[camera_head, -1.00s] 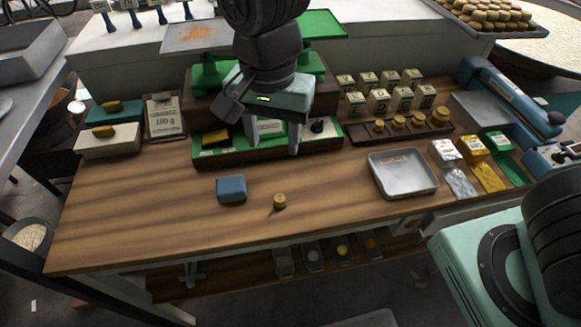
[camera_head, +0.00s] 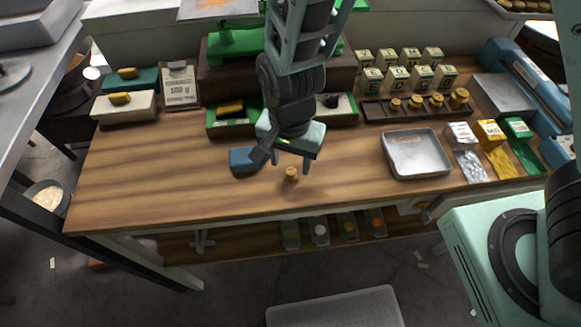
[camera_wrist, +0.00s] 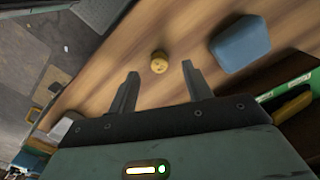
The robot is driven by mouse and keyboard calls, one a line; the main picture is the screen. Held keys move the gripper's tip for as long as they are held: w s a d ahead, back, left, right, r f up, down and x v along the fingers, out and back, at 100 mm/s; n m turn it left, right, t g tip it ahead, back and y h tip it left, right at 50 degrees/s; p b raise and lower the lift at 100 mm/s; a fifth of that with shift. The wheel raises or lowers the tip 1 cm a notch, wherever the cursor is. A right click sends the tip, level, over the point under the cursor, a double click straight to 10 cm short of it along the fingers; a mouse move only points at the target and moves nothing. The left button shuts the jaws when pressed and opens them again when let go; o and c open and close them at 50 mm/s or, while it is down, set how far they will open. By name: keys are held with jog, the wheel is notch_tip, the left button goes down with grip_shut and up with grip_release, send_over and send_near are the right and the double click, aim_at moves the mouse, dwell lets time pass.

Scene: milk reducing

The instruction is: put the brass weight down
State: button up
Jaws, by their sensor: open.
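A small brass weight (camera_head: 291,174) stands alone on the wooden table, near its front edge. In the wrist view the brass weight (camera_wrist: 159,62) lies beyond the fingertips, roughly centred between them. My gripper (camera_head: 291,165) is open and empty, above the table close to the weight; its open fingers also show in the wrist view (camera_wrist: 160,68). The exact height above the weight is hard to tell. A blue block (camera_head: 242,161) sits just left of the weight, partly hidden by my gripper in the head view; it also shows in the wrist view (camera_wrist: 240,44).
A wooden rack (camera_head: 417,110) of brass weights stands at the back right, behind a metal tray (camera_head: 447,165). Foil packets (camera_head: 503,163) lie right of the tray. A green-lined box (camera_head: 216,122) and a green scale (camera_head: 236,42) are behind.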

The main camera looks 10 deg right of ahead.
aim_at(291, 172)
notch_tip(291, 172, down, 3)
jog(key=shift+f, duration=0.15)
jog(key=shift+c, duration=0.3)
grip_shut()
